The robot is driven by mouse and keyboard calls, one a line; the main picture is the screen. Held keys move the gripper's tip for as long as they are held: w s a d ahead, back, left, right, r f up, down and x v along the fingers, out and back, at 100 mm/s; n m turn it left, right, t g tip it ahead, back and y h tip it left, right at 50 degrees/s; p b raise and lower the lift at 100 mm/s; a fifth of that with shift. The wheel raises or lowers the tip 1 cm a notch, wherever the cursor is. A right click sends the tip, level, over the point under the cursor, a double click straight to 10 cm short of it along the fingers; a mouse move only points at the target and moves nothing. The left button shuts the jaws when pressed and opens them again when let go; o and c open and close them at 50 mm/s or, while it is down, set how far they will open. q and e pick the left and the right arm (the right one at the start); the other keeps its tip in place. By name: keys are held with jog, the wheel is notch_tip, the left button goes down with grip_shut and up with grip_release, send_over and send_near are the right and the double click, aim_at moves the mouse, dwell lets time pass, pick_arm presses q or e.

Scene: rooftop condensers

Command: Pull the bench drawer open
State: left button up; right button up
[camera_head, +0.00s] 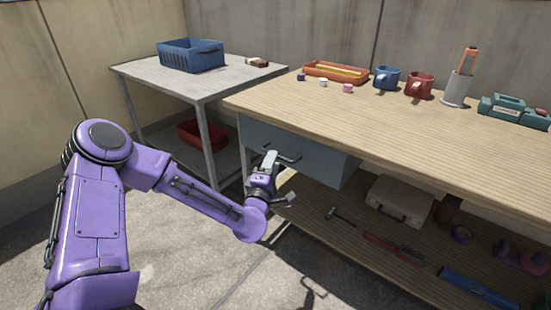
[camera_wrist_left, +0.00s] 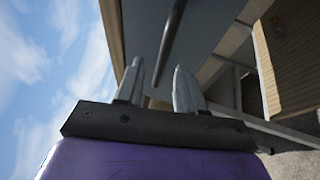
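The bench (camera_head: 430,125) has a wooden top, and a grey-blue drawer (camera_head: 325,160) sits under its left end. The drawer front looks shut, close under the top. A dark bar handle (camera_head: 290,157) runs across the front; my gripper partly hides it. My left gripper (camera_head: 279,179) is open and empty, right at the drawer front. In the left wrist view the handle (camera_wrist_left: 172,38) reaches down into the gap between the two spread fingers (camera_wrist_left: 160,88). I cannot tell whether they touch it. My right gripper is not in view.
A grey side table (camera_head: 225,85) with a blue basket (camera_head: 190,57) stands at the left. Mugs (camera_head: 419,85), an orange tray (camera_head: 336,72) and small blocks stand on the bench top. The lower shelf (camera_head: 335,238) holds a case (camera_head: 398,202) and tools. Open floor lies in front.

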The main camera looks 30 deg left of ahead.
pick_arm(q)
jog(key=shift+x, duration=1.9)
grip_shut()
jog(key=shift+f, duration=0.1)
